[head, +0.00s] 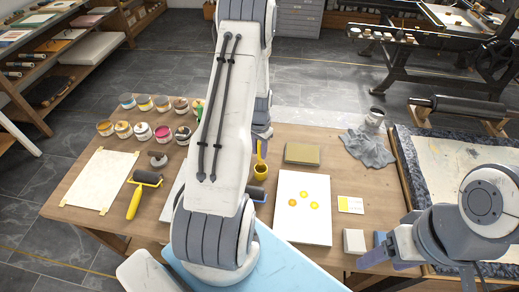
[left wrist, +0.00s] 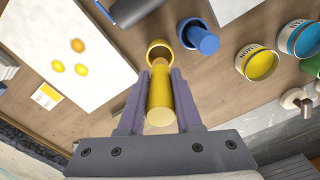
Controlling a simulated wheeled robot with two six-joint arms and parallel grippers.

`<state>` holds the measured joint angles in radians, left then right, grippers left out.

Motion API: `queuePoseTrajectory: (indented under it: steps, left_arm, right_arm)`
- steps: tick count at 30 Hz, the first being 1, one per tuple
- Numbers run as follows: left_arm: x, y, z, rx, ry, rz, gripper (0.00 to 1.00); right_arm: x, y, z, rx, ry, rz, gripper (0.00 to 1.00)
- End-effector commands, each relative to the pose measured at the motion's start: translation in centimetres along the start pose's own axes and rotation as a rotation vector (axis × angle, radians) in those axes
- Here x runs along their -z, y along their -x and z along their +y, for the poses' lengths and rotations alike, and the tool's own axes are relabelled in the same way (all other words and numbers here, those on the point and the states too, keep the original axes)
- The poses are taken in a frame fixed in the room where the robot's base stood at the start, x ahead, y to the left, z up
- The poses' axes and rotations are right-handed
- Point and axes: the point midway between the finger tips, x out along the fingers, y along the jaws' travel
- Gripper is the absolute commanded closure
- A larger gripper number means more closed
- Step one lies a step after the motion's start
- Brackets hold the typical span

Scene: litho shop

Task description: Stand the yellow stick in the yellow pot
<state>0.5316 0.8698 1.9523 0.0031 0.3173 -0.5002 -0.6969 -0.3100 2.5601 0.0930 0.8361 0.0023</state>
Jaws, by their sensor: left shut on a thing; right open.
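The yellow stick (left wrist: 160,98) is held between the fingers of my left gripper (left wrist: 158,100). In the left wrist view its far end overlaps the mouth of the yellow pot (left wrist: 153,45); how deep it reaches inside cannot be told. In the head view the stick (head: 259,149) looks upright above the yellow pot (head: 261,172), which stands on the wooden table right of my left arm. My left fingers are mostly hidden there. My right gripper (head: 374,252) is open and empty at the table's front right, by a pale block.
A blue pot with a blue stick (left wrist: 203,40) stands beside the yellow pot. A white sheet with yellow dots (head: 303,230) lies to the right. Several paint cans (head: 123,130), a roller (head: 146,178) and a grey cloth (head: 368,148) are also on the table (head: 100,190).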

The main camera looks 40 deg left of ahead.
Motion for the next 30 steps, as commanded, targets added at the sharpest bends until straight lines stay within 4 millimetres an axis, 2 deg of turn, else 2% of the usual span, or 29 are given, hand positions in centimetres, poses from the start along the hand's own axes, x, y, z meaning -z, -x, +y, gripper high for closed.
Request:
queuePoseTrajectory:
  steps: [1,21,30]
  left_arm:
    - [0.0,-0.8,0.0,0.000,0.000,0.000,1.00]
    - [0.0,-6.0,0.0,0.000,0.000,-0.001,1.00]
    - [0.0,-6.6,0.0,0.000,0.000,0.000,1.00]
  right_arm:
    - [0.0,-0.7,0.1,0.000,0.000,0.000,0.32]
    - [-0.2,-4.5,0.3,0.000,0.002,0.000,0.32]
    - [-0.3,-4.9,0.3,0.000,0.003,0.000,0.32]
